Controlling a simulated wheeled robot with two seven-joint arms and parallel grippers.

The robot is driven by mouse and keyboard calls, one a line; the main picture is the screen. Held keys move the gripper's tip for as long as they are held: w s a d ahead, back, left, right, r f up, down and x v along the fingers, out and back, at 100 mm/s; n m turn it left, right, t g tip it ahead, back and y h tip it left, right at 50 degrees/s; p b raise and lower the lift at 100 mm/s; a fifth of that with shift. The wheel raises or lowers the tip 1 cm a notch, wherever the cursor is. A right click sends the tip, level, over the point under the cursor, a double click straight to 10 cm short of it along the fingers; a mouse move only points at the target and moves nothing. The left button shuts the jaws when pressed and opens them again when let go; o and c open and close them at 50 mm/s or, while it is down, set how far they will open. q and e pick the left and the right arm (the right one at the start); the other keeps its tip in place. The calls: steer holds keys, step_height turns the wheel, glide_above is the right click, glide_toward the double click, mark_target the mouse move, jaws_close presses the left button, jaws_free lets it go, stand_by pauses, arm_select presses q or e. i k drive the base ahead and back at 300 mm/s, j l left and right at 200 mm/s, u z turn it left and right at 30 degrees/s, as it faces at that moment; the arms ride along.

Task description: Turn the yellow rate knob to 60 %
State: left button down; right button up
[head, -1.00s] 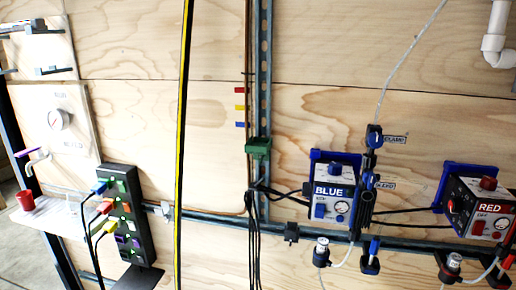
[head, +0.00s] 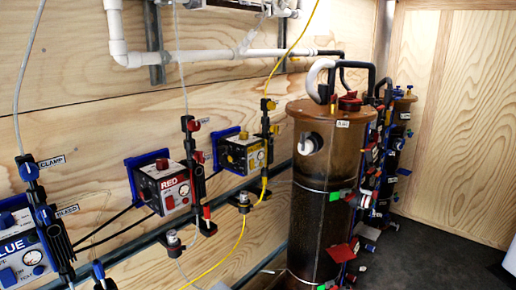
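The yellow-marked pump box (head: 246,156) is mounted on the plywood wall near the middle of the head view, in a blue bracket. A small yellow knob (head: 243,135) sits on its top. A round dial shows on its front, too small to read. The knob's setting cannot be read from here. Neither of my grippers is in view.
The red pump box (head: 167,187) is left of the yellow one, and the blue pump box (head: 22,250) is at the lower left. A large brown cylinder (head: 325,190) stands close to the right. Yellow tubing (head: 238,245) hangs below the yellow box. Dark floor (head: 435,240) shows at right.

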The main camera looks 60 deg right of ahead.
mark_target(243, 135)
steer(key=z, duration=1.8)
steer(key=i+l, duration=0.15)
steer(key=l, duration=0.3)
steer(key=i+l+u, duration=0.1)
steer(key=l, duration=0.3)
steer(key=i+l, duration=0.15)
steer(key=l, duration=0.3)
steer(key=i+l+u, duration=0.1)
steer(key=l, duration=0.3)
steer(key=i+l+u, duration=0.1)
steer(key=l, duration=0.35)
steer(key=i+l, duration=0.15)
steer(key=l, duration=0.3)
